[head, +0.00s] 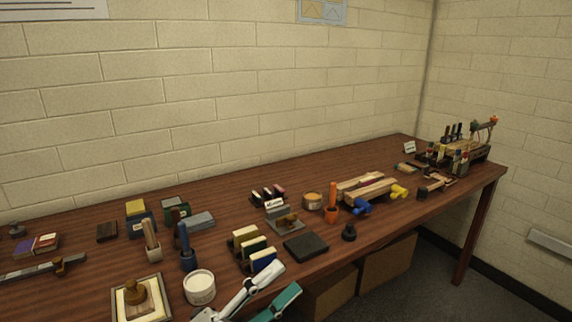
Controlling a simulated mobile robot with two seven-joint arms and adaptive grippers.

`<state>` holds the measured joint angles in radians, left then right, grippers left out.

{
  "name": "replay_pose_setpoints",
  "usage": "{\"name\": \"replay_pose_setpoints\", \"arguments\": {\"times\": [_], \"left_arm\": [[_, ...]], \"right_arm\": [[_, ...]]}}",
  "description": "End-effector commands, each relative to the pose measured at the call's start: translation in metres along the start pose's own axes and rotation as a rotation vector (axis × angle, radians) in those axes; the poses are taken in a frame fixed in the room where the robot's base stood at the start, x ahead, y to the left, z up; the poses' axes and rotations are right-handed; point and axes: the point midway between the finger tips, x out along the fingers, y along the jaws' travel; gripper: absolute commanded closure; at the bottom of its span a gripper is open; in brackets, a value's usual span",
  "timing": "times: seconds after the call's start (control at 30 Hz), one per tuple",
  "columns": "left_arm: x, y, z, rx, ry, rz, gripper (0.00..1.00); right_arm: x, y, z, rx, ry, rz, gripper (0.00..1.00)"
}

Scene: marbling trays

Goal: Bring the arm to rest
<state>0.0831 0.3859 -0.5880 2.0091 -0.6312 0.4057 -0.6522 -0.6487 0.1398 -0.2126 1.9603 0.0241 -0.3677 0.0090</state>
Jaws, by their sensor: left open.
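My left gripper (286,281) is at the bottom middle of the head view, over the table's front edge. Its two fingers, one pale grey and one teal, are spread apart with nothing between them. The fingers point up and to the right, just in front of a row of upright blocks (263,259) and a dark flat pad (305,247). The gripper's base and most of the arm are cut off by the frame's bottom edge. My right gripper is not in view.
The long brown table (395,226) holds many small items. A white tub (199,286) and a framed tray with a wooden knob (153,312) stand left of the gripper. Cardboard boxes (388,264) are under the table.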

Motion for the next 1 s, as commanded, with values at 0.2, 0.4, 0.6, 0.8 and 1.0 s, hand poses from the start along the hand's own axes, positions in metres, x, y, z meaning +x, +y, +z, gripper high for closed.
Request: {"name": "replay_pose_setpoints", "arguments": {"times": [0.2, 0.4, 0.6, 0.8, 1.0], "left_arm": [[-0.098, 0.095, 0.059, -0.495, -0.483, 0.119, 0.52], [-0.2, 0.168, 0.064, -0.82, -0.829, 0.186, 0.52], [-0.305, 0.225, 0.035, -1.089, -1.148, 0.228, 0.52], [-0.368, 0.251, 0.005, -1.233, -1.339, 0.244, 0.52], [-0.381, 0.256, -0.002, -1.265, -1.381, 0.246, 0.52]], "right_arm": [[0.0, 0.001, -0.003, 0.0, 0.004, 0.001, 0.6], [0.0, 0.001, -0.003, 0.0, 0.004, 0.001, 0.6], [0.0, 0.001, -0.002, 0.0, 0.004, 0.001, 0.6], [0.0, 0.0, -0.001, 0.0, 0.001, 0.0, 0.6], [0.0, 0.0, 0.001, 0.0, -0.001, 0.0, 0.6]]}}
